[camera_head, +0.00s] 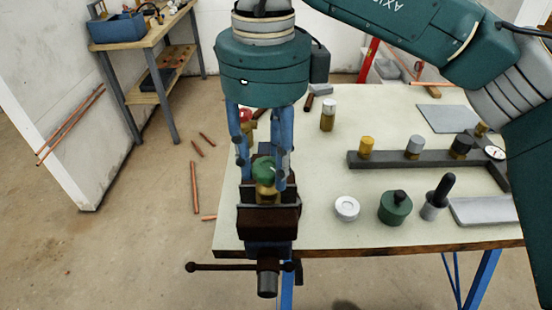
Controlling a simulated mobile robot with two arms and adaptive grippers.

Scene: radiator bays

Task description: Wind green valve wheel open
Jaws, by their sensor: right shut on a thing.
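The green valve wheel (264,166) sits on top of a brass valve body (266,191). The valve is upright between the jaws of a dark vise (268,222) at the front left of the bench. My right gripper (262,174) points down over it from above, its blue fingers on both sides of the wheel and shut on it. The fingers hide part of the wheel's rim. My left gripper is not in view.
The pale workbench (320,180) carries a dark rail (420,160) with several fittings, a white round part (347,209) and a green canister (395,208). A red-topped part (246,115) is partly behind my right gripper. Copper pipes (195,186) lie on the floor.

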